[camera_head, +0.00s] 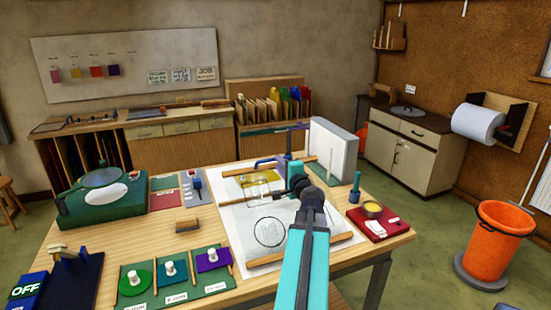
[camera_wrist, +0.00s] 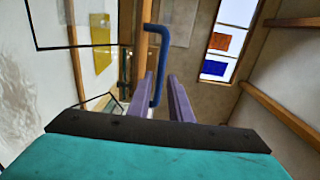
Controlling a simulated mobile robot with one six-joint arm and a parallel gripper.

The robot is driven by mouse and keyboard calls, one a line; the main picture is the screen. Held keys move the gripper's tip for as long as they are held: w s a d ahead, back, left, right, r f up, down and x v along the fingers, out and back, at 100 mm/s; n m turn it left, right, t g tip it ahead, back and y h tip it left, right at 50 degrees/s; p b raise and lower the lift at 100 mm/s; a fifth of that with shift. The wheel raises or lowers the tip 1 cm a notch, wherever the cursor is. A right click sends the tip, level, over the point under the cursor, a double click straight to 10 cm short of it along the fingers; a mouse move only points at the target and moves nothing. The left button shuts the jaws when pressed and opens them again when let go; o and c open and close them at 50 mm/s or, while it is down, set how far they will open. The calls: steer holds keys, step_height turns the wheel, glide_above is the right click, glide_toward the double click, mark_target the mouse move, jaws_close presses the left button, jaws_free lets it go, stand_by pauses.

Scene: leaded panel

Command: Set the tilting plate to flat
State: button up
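My gripper (camera_wrist: 160,76) shows in the wrist view as two lavender fingers with a gap between them. A bent blue handle (camera_wrist: 162,60) rises in line with that gap; I cannot tell whether it is between the fingers or beyond them. In the head view my gripper (camera_head: 293,172) is over the far part of the worktable, beside the blue handle (camera_head: 268,161). A white upright panel (camera_head: 333,150) stands at the table's back right. I cannot tell for sure which thing is the tilting plate; the handle's base is partly hidden behind my arm.
The wooden worktable (camera_head: 195,215) holds a white sheet (camera_head: 238,222) with wooden strips, a green machine (camera_head: 102,195), a tray of coloured knobs (camera_head: 172,272) and a red block (camera_head: 380,222). A dark blue stand (camera_head: 75,280) is at front left. An orange bin (camera_head: 497,240) stands right.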

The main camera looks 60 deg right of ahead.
steer(key=shift+p+x, duration=0.65)
steer(key=shift+x, duration=1.8)
jaws_close()
